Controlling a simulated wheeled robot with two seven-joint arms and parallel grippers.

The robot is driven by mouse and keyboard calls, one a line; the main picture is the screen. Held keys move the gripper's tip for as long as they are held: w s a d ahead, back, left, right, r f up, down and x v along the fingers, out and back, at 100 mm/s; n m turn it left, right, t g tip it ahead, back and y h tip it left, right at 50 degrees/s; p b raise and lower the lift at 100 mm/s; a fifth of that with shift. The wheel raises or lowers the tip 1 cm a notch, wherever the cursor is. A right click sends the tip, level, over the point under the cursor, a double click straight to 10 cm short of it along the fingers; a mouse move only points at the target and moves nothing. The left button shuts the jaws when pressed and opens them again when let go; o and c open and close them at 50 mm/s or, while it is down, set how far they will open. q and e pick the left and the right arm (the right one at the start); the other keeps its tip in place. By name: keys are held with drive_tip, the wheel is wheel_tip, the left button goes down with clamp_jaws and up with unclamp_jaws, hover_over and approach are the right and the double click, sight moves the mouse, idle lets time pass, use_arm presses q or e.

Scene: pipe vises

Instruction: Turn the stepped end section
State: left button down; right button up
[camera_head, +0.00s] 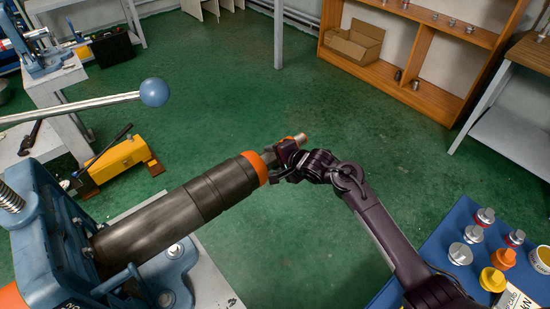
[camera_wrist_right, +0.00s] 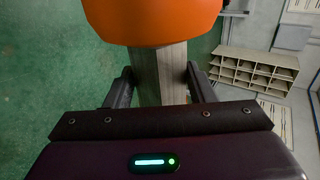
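A dark metal pipe (camera_head: 175,212) is clamped in the blue vise (camera_head: 45,240) at the left and slants up to the right. Past its orange collar (camera_head: 256,168) comes the narrower stepped end section with an orange tip (camera_head: 299,138). The collar (camera_wrist_right: 152,20) and the grey shaft of the end section (camera_wrist_right: 161,75) also show in the right wrist view. My right gripper (camera_head: 287,166) is at this section. Its fingers (camera_wrist_right: 160,84) lie against both sides of the shaft; the contact faces are hidden. My left gripper is not in view.
A vise lever with a blue ball (camera_head: 154,92) reaches over the upper left. A blue tray (camera_head: 440,240) with several small parts stands at the lower right. A wooden shelf (camera_head: 425,50) stands at the back right. The green floor between is clear.

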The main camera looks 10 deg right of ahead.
drive_tip(key=c, duration=0.5)
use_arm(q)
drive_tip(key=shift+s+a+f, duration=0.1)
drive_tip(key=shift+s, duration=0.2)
use_arm(e)
drive_tip(key=shift+f, duration=0.1)
drive_tip(key=shift+s+f+t+y+b, duration=0.15)
drive_tip(key=shift+t+y+b, duration=0.15)
drive_tip(key=shift+t+b, duration=0.15)
drive_tip(key=shift+f+t+y+b, duration=0.35)
drive_tip(key=shift+t+y+b, duration=0.25)
drive_tip(key=shift+t+b, duration=0.25)
drive_tip(key=t+y+b, duration=0.1)
drive_tip(key=t+b, duration=0.1)
drive_tip(key=shift+d+f+b, duration=0.1)
drive_tip(key=shift+f+b, duration=0.1)
drive_tip(key=shift+b, duration=0.2)
use_arm(q)
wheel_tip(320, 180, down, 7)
drive_tip(key=b, duration=0.1)
use_arm(e)
drive_tip(key=shift+t+y, duration=0.6)
